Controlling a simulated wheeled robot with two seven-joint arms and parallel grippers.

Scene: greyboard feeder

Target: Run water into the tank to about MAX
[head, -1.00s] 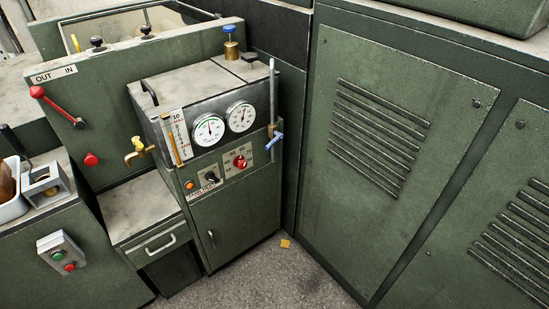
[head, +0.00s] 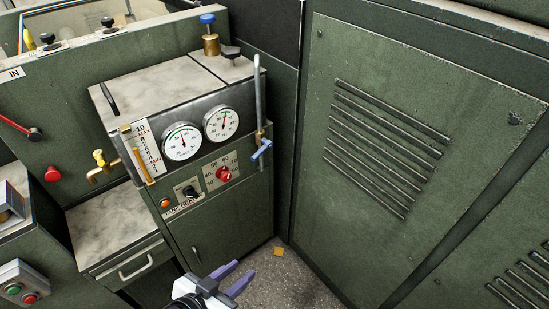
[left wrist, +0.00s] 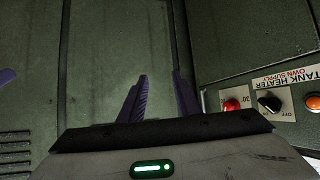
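The tank (head: 165,85) is a metal-topped box on a green cabinet, with two round dials on its front. A white level scale (head: 146,149) marked MAX and MIN is at its front left, beside a narrow sight tube (head: 138,160). The level is too small to read. A blue lever valve (head: 261,150) sits on the upright pipe (head: 257,95) at the right. My left gripper (head: 246,268) is open and empty, in front of the cabinet and below the lever. Its parted purple fingers show in the left wrist view (left wrist: 162,90). I cannot identify my right gripper.
A blue-capped brass fitting (head: 209,38) stands on top. A yellow-handled brass tap (head: 101,166) is at the left. The heater panel has a red knob (head: 223,173), black knob and orange lamp. A louvred green cabinet (head: 400,120) bounds the right. A purple tip shows at the wrist view's left edge.

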